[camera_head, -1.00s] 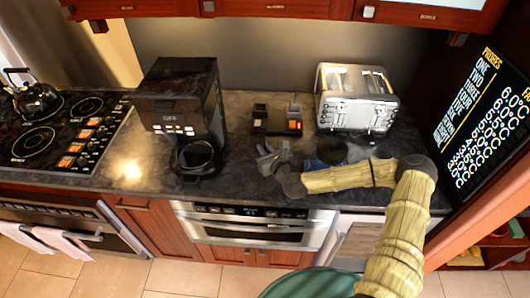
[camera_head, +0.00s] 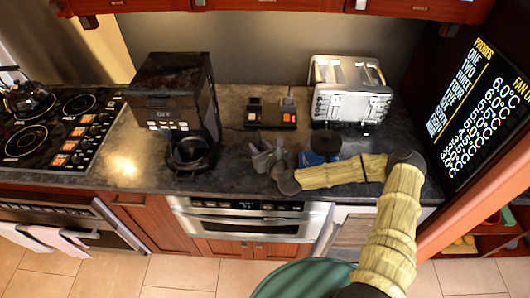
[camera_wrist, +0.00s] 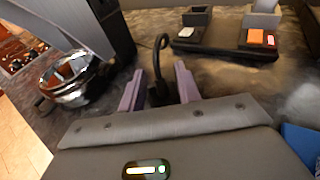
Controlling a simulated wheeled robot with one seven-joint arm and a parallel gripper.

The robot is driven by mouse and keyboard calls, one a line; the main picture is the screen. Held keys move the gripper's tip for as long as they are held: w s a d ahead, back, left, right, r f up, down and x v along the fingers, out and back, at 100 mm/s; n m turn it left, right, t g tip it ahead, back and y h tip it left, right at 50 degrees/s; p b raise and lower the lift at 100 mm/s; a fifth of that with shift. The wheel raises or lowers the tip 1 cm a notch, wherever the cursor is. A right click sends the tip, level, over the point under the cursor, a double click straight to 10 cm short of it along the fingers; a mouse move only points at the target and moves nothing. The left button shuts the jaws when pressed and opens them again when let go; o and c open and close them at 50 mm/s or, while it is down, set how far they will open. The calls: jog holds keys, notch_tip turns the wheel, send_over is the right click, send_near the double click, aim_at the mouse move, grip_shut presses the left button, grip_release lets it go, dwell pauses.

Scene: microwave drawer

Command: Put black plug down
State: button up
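My gripper (camera_head: 268,150) is low over the dark counter, in front of the power strip (camera_head: 271,115). In the wrist view its two purple fingers (camera_wrist: 160,82) stand apart, open. The black plug (camera_wrist: 158,96) appears as a dark shape between them, low near the palm, with a black cord hooking up beyond the fingertips. I cannot tell whether it touches a finger or rests on the counter. The plug is too small to make out in the head view. The power strip also shows in the wrist view (camera_wrist: 222,42), with an orange switch and a grey plug standing in it.
A black coffee machine (camera_head: 180,95) with a round pot stands left of my gripper. A blue cup with a dark top (camera_head: 322,150) is close on the right. A steel toaster (camera_head: 348,92) stands behind it. A stove (camera_head: 50,125) is at far left.

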jog(key=shift+s+d, duration=0.15)
jog(key=shift+s, duration=0.1)
jog(key=b+v, duration=0.4)
jog(key=v, duration=0.7)
jog(key=shift+s, duration=0.2)
jog(key=s+d+f+n+g+h, duration=0.1)
jog(key=s+f+n+g, duration=0.3)
jog(key=n, duration=0.5)
jog(key=s+f+n+g+h, duration=0.15)
jog(key=s+n+g, duration=0.35)
jog(key=n, duration=0.5)
jog(key=s+d+r+n+h, duration=0.1)
jog(key=s+d+r+n, duration=0.1)
jog(key=r, duration=0.3)
jog(key=s+d+r+n+g+h, duration=0.1)
jog(key=s+d+r+n+h, duration=0.1)
jog(key=d+r+n, duration=0.3)
jog(key=s+d+r+n+g+h, duration=0.1)
jog(key=s+d+r+n, duration=0.2)
jog(key=r, duration=0.3)
jog(key=shift+s+d+r+n+h, duration=0.4)
jog(key=shift+d+n, duration=0.2)
jog(key=shift+d, duration=0.15)
